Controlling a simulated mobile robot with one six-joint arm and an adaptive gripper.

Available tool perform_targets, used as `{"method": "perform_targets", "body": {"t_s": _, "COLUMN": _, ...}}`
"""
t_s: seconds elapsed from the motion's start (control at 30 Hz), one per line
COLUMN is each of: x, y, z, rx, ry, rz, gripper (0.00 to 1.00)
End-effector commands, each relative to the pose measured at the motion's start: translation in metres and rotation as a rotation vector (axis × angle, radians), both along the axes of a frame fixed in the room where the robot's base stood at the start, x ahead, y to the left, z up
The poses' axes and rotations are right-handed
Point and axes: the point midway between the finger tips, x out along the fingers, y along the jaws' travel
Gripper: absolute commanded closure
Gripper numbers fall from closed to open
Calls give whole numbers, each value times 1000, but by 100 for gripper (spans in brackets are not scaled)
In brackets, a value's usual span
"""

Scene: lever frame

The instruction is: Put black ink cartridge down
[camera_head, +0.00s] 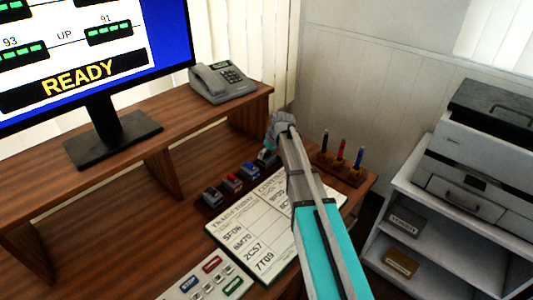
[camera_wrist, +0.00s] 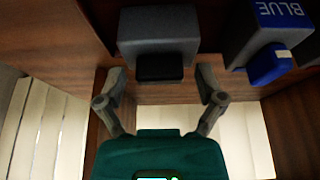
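The black ink cartridge (camera_wrist: 160,30) is a dark grey block with a black front tab, at the top middle of the wrist view. The blue cartridge stands to its right there. My gripper (camera_wrist: 161,72) points at the black cartridge, its two fingers spread. A gap shows between each fingertip and the black tab, and the fingertips lie near the block's lower corners. In the head view my gripper (camera_head: 271,146) is at the far end of the cartridge rack (camera_head: 207,207), and my arm hides part of that area.
The blue cartridge (camera_wrist: 268,60) is close beside the black one. A red cartridge (camera_head: 232,183) and others stand in the row. A code sheet (camera_head: 240,245) lies in front. A pen stand (camera_head: 345,172), a phone (camera_head: 220,82) and a shelf with a printer (camera_head: 480,150) are around.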

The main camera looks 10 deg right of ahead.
Motion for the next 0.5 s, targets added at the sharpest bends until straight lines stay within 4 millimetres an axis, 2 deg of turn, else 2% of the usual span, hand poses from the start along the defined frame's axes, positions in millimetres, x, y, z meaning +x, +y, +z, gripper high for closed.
{"method": "perform_targets", "body": {"t_s": 0.5, "x": 0, "y": -1, "z": 4, "rx": 0, "ry": 0, "rz": -1, "gripper": 10}}
